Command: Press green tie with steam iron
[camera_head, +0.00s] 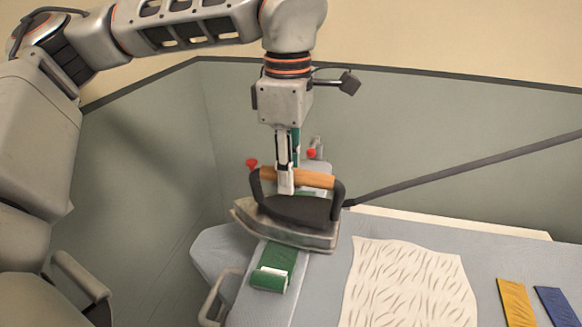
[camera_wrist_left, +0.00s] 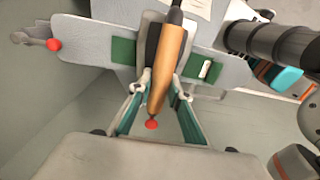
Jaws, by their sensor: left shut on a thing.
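My left gripper (camera_head: 286,185) comes down from above and is shut on the orange-brown handle of the steam iron (camera_head: 300,212). The iron is dark on top with a grey metal base. It covers the middle of the green tie (camera_head: 278,262), which lies along a narrow grey sleeve board (camera_head: 251,302). I cannot tell whether the iron's base touches the tie. In the left wrist view the handle (camera_wrist_left: 168,70) runs between the fingers, and green tie (camera_wrist_left: 207,68) shows on both sides of the iron. My right gripper is not in view.
A white patterned cloth (camera_head: 410,285) lies on the ironing board to the right. A yellow strip (camera_head: 516,303) and a blue strip (camera_head: 557,306) lie farther right. Red knobs (camera_head: 252,163) stand behind the iron. A dark cord (camera_head: 470,167) runs from the iron to the right.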

